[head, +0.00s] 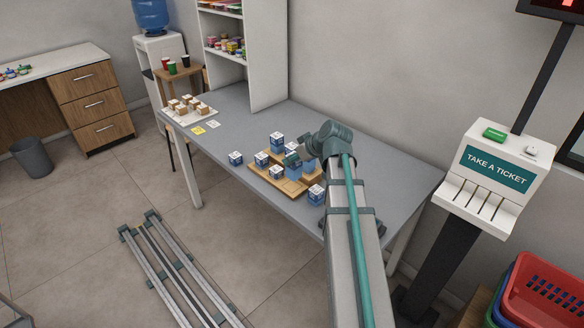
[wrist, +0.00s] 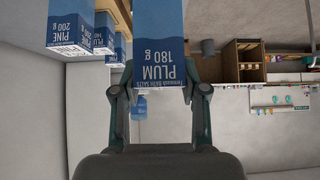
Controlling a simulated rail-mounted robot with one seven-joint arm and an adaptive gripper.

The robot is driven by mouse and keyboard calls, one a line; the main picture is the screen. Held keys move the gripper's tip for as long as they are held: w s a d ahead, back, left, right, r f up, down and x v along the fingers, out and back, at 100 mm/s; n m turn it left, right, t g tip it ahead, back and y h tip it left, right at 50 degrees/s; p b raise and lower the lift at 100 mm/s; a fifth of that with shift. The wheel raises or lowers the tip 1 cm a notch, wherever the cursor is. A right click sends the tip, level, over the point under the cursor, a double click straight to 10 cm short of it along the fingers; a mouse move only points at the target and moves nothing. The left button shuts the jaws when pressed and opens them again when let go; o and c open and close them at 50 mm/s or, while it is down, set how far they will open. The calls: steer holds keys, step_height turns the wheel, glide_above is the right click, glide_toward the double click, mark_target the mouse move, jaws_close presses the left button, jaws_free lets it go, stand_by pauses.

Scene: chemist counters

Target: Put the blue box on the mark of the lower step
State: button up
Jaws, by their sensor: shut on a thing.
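My gripper (wrist: 158,95) is shut on a blue box (wrist: 160,72) labelled "PLUM 180 g", which stands between the two fingers in the wrist view. In the head view the held box (head: 294,170) is at my gripper, over the wooden stepped stand (head: 262,180); I cannot tell whether it touches the stand. The mark on the lower step cannot be made out; my arm and the boxes hide part of the stand.
One blue-and-white box (head: 235,158) stands on the grey table (head: 225,135) left of the stand, another (head: 316,194) at its right front corner. In the wrist view a "PINE 200 g" box (wrist: 70,27) is close on the left. A white tray (head: 174,116) holds small boxes.

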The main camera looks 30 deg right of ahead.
steer(key=w+f+p, duration=0.1)
steer(key=f, duration=0.1)
steer(key=w+d+f+p, duration=0.1)
steer(key=w+f, duration=0.1)
steer(key=f, duration=0.1)
steer(key=w+f+p, duration=0.1)
steer(key=w+f, duration=0.1)
steer(key=f, duration=0.1)
steer(key=shift+d+f, duration=0.2)
steer(key=shift+d, duration=0.2)
steer(key=shift+f, duration=0.4)
steer(key=shift+f, duration=0.2)
steer(key=o, duration=1.3)
steer(key=shift+r, duration=0.1)
steer(key=shift+r, duration=0.15)
steer(key=b+v, duration=0.2)
steer(key=v, duration=1)
steer(key=shift+b, duration=0.35)
